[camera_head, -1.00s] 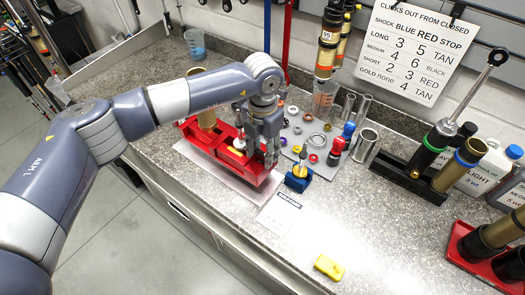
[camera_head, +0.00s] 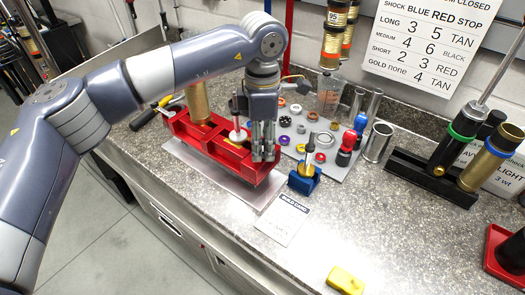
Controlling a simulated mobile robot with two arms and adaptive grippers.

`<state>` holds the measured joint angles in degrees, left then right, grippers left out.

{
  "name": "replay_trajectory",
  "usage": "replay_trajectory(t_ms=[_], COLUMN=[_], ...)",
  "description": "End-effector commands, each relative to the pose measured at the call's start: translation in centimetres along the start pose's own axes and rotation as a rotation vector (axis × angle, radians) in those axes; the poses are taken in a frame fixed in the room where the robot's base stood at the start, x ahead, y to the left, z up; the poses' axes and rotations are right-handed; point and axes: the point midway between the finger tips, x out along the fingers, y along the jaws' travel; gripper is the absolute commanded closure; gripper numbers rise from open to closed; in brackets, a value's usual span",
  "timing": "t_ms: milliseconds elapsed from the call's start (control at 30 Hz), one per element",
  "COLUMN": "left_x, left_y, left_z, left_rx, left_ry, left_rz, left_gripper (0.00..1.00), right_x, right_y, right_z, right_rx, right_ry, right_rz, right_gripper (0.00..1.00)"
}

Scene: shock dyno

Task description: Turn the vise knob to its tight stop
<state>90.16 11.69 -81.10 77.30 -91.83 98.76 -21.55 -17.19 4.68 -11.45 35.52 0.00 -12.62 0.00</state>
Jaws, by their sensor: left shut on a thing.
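The red vise (camera_head: 213,146) lies on a light grey plate on the counter, left of the picture's middle. A gold cylinder (camera_head: 198,102) stands upright at its far left part. A white disc with a thin upright shaft (camera_head: 238,134) sits in its middle. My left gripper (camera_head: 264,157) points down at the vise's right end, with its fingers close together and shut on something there. The vise knob cannot be made out; the fingers appear to hide it. My right gripper is out of view.
A blue block (camera_head: 304,180) with a yellow part stands just right of the vise. A white card (camera_head: 283,219) and a yellow block (camera_head: 345,280) lie in front. The right-front counter is mostly clear.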

Motion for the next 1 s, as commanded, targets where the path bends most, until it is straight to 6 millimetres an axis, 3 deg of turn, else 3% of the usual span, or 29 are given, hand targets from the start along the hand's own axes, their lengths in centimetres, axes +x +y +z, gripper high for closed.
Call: replay_trajectory(t_ms=[100, 400, 700, 1000], left_x=[0.4, 0.2, 0.0, 0.0], left_y=[0.0, 0.1, 0.0, 0.0], left_z=[0.0, 0.0, 0.0, 0.0], left_rx=[0.111, 0.383, 0.584, 0.68], left_ry=[-0.001, -0.001, -0.001, 0.0], left_rz=[0.002, 0.001, 0.001, 0.001], left_gripper=[0.84, 0.84, 0.84, 0.84], right_x=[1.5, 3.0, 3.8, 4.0], right_y=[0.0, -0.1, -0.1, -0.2], right_z=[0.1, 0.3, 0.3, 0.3], right_rx=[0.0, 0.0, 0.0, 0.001], right_ry=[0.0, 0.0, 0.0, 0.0], right_rz=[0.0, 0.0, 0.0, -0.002], right_gripper=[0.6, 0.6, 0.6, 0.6])
